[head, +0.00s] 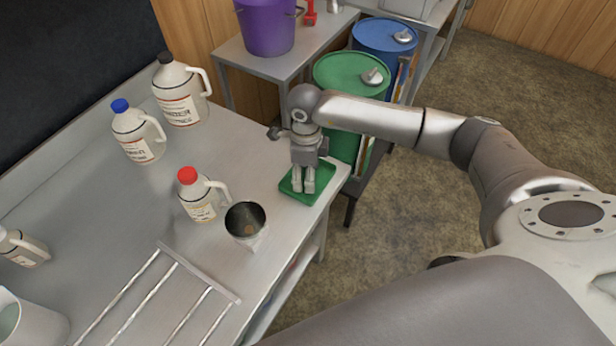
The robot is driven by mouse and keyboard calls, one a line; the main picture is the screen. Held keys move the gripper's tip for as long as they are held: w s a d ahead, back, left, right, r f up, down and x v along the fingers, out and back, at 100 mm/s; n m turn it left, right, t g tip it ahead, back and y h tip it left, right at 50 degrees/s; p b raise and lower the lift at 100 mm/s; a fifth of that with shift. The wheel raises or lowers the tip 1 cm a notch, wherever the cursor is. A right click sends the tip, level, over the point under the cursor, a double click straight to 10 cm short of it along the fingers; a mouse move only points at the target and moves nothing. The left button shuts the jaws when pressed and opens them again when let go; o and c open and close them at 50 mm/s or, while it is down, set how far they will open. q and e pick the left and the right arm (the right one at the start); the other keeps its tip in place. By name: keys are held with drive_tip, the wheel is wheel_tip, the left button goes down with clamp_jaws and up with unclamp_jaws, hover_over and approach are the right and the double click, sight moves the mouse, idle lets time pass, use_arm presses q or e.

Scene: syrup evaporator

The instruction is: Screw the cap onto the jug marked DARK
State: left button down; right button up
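Several cream jugs stand on the metal bench: one with a black cap (182,95), one with a blue cap (138,135), one with a red cap (201,198). Another jug (22,250) is cut off by the left edge, so its top is out of view. The labels are too small to read, so I cannot tell which is marked DARK. My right gripper (303,187) points down at a green tray (325,186) near the bench edge. Its fingers are close together; whether a cap is between them is hidden. No loose cap shows. My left gripper is out of view.
A wire rack (170,300) lies in front. A pale container (25,322) is at lower left. Green (345,80) and blue (385,40) drums and a purple bucket (267,28) are beyond the bench.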

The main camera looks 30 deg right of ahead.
drive_tip(key=shift+c, duration=0.2)
drive_tip(key=c, duration=0.7)
drive_tip(key=shift+r, duration=0.45)
drive_tip(key=r+p, duration=0.3)
drive_tip(key=shift+s+a+r, duration=0.15)
drive_tip(key=shift+s+r, duration=0.05)
drive_tip(key=s+a+r+p, duration=0.2)
drive_tip(key=s+a+r, duration=0.1)
drive_tip(key=s+a+r+p, duration=0.5)
drive_tip(key=s+a, duration=0.1)
drive_tip(key=s, duration=0.1)
drive_tip(key=shift+s+r, duration=0.1)
drive_tip(key=shift+r, duration=0.3)
